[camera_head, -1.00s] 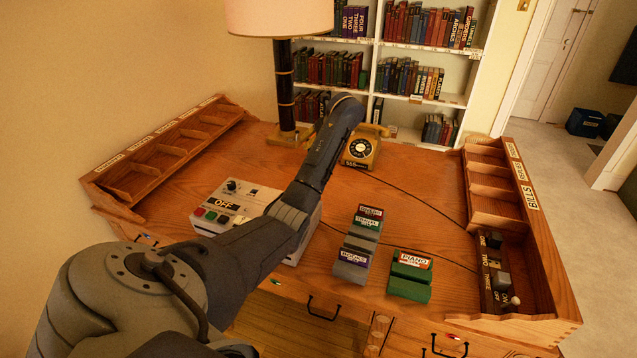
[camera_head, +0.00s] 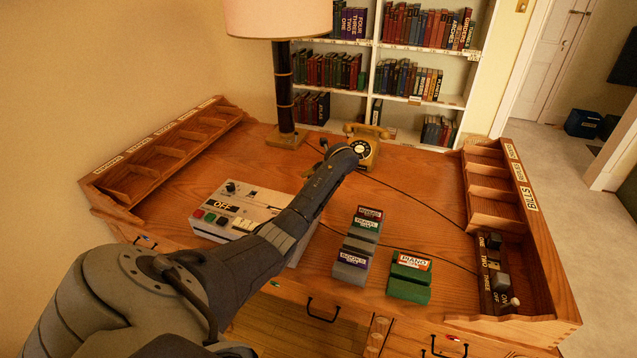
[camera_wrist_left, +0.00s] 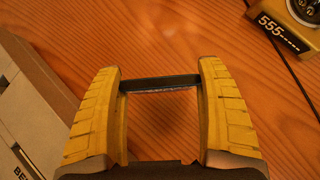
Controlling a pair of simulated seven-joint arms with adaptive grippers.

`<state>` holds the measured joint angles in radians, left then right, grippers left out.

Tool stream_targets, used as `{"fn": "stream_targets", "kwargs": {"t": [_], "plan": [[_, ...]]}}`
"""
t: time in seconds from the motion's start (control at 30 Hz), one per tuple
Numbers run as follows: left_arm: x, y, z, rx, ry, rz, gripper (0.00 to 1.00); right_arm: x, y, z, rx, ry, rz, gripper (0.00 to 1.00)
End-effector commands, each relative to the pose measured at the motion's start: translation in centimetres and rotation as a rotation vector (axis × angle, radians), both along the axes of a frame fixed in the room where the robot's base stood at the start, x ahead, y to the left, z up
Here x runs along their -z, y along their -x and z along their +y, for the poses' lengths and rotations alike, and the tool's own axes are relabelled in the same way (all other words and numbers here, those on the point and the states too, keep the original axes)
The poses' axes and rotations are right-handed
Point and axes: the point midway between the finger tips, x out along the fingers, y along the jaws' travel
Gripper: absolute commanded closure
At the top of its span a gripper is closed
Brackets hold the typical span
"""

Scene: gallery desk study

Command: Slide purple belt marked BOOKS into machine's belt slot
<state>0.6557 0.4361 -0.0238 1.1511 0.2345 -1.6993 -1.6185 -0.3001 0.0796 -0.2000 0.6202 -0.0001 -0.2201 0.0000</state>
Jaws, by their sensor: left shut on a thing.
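My left gripper (camera_wrist_left: 160,84) is shut on a thin dark bar (camera_wrist_left: 161,82) with a bluish-purple lower edge, held across between the yellow fingertips. No lettering shows on it, so I cannot confirm that it is the BOOKS belt. The pale machine (camera_head: 232,200) with an OFF display and coloured buttons stands left of centre, partly behind my arm. Its side shows at the left of the wrist view (camera_wrist_left: 38,100), apart from the gripper. A purple BOOKS label (camera_head: 353,258) shows on the grey block at front centre. My right gripper is not visible.
Green and red labels (camera_head: 368,219) stand behind the purple one. A green block (camera_head: 409,288) with a PIANO label sits to their right. A yellow telephone (camera_head: 364,152) and lamp (camera_head: 285,100) stand at the back. Cords cross the desk. Wooden compartments line both sides.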

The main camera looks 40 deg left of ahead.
Motion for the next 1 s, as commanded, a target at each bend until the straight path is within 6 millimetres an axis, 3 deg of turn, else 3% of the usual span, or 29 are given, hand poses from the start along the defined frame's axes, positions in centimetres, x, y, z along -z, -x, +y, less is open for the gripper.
{"fn": "stream_targets", "kwargs": {"t": [0.23, 0.73, 0.77, 0.93, 1.0], "plan": [[2.7, 0.0, 0.0, -0.001, 0.0, 0.002, 0.5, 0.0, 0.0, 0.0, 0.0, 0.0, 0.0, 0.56], [3.3, 0.0, 0.0, 0.0, -0.001, 0.001, 0.5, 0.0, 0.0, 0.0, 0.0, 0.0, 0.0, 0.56], [3.3, 0.0, 0.0, -0.001, 0.0, 0.001, 0.24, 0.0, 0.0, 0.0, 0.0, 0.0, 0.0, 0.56], [3.2, 0.0, 0.0, -0.001, 0.0, 0.001, 0.04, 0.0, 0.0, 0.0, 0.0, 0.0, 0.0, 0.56], [3.2, 0.0, 0.0, -0.001, 0.0, 0.001, 0.03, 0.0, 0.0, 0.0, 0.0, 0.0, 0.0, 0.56]]}}
